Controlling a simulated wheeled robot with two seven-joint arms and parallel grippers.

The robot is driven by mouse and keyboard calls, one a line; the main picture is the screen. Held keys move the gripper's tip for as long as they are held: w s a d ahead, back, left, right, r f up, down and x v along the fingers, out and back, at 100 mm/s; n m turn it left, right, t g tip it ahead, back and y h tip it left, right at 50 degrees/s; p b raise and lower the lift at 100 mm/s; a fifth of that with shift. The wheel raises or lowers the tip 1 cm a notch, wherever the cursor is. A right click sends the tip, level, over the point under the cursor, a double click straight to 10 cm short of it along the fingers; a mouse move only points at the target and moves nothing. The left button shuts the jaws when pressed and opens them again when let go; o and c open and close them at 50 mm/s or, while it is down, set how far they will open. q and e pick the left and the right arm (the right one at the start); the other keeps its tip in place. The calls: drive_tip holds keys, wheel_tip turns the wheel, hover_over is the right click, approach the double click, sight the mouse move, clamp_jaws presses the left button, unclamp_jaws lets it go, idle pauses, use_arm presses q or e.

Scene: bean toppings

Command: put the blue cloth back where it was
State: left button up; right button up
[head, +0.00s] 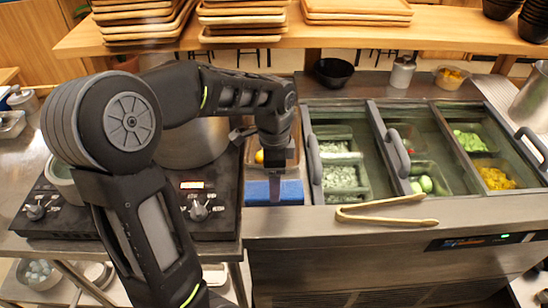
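The blue cloth (257,192) lies as a flat block on the steel counter, between the black stove and the refrigerated topping counter. My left gripper (277,186) points down over the cloth, and its lower end overlaps the cloth in the picture. I cannot tell whether the fingers are open, or whether they touch or hold the cloth. My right gripper is not in view.
The black stove (215,215) with a large pot (190,145) stands left of the cloth. A tray with a yellow item (259,156) lies behind the cloth. Wooden tongs (385,211) lie on the topping counter's front edge. Stacked wooden trays (243,18) stand on the shelf above.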

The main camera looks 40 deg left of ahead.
use_arm(q)
wheel_tip(320, 180, up, 9)
idle(3.1)
